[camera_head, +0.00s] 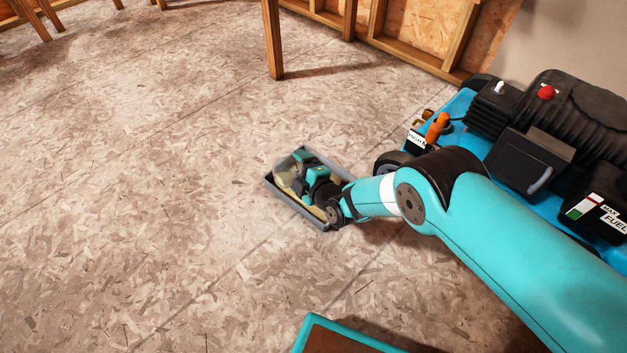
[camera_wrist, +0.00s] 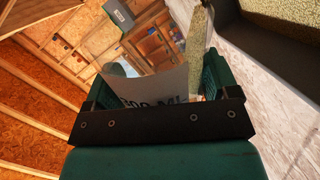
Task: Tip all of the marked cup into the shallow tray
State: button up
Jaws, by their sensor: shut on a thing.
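The shallow grey tray (camera_head: 293,208) lies on the floor in the middle of the head view, with pale yellowish grainy material inside. Its dark rim (camera_wrist: 245,48) and grainy contents also show at the upper right of the wrist view. My gripper (camera_head: 303,170) is over the tray, shut on the clear marked cup (camera_head: 283,173). In the wrist view the cup (camera_wrist: 155,88), with dark printed lettering, sits between the green fingers. The cup appears strongly tilted. A band of yellowish grains (camera_wrist: 199,35) shows at its right side; I cannot tell how much the cup holds.
A blue machine with a black engine (camera_head: 565,110) stands to the right, close to my arm and the tray. A teal-edged panel (camera_head: 335,340) is at the bottom. Wooden legs (camera_head: 272,40) and wall framing stand at the back. The floor left of the tray is clear.

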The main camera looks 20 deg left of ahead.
jog(key=shift+w+d+r+m, duration=0.25)
jog(key=shift+w+m, duration=0.2)
jog(key=shift+m, duration=0.25)
dwell(1.1)
